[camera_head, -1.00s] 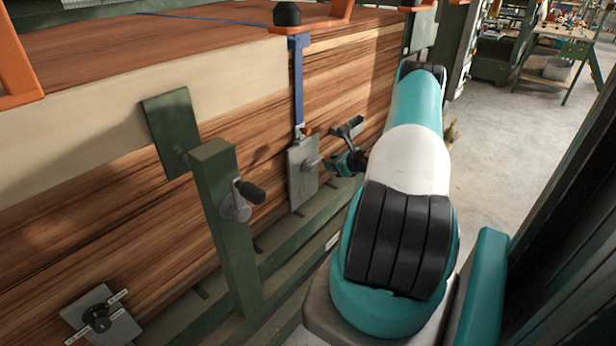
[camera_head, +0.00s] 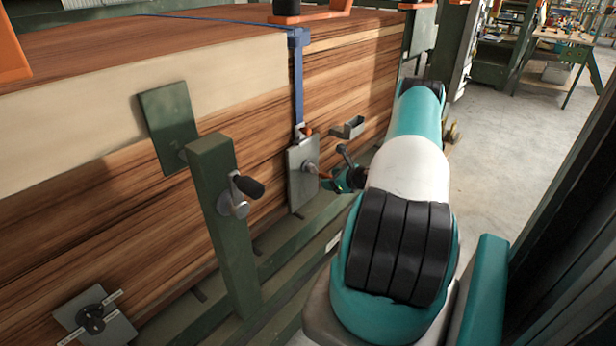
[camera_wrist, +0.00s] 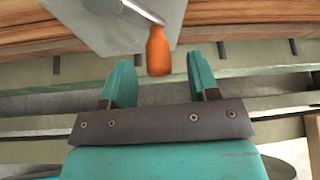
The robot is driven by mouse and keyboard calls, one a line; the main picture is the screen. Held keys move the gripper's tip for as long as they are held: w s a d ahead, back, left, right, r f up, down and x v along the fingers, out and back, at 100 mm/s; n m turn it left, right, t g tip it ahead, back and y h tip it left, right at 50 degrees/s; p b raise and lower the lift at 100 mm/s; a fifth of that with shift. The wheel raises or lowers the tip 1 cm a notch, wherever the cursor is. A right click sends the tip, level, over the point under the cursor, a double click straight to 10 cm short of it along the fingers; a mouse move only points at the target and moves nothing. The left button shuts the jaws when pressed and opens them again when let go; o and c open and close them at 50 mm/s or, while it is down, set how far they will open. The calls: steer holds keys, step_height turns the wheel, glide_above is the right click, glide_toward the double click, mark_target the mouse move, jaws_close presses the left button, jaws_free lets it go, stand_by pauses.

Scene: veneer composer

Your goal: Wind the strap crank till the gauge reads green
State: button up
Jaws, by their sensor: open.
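The crank sits on a grey plate (camera_head: 302,185) on the side of the wood stack, below the blue strap (camera_head: 299,85). In the wrist view its metal arm ends in an orange handle (camera_wrist: 159,50). My gripper (camera_wrist: 160,72) is open, with one teal finger on each side of the handle's near end and gaps on both sides. In the head view my gripper (camera_head: 338,174) is beside the plate, and the handle is small and partly hidden there. I cannot make out a gauge reading.
A green post (camera_head: 222,215) with a black-knobbed lever (camera_head: 246,188) stands left of the crank. A small open metal bracket (camera_head: 350,127) juts out above my gripper. Green rails run below. A plate with a black dial (camera_head: 92,318) is at lower left.

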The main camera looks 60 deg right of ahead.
steer(key=shift+s+a+p, duration=0.15)
steer(key=shift+s+p, duration=0.1)
steer(key=shift+s, duration=1)
steer(key=shift+s+a+p, duration=0.15)
steer(key=shift+s+p, duration=0.05)
steer(key=shift+s, duration=1)
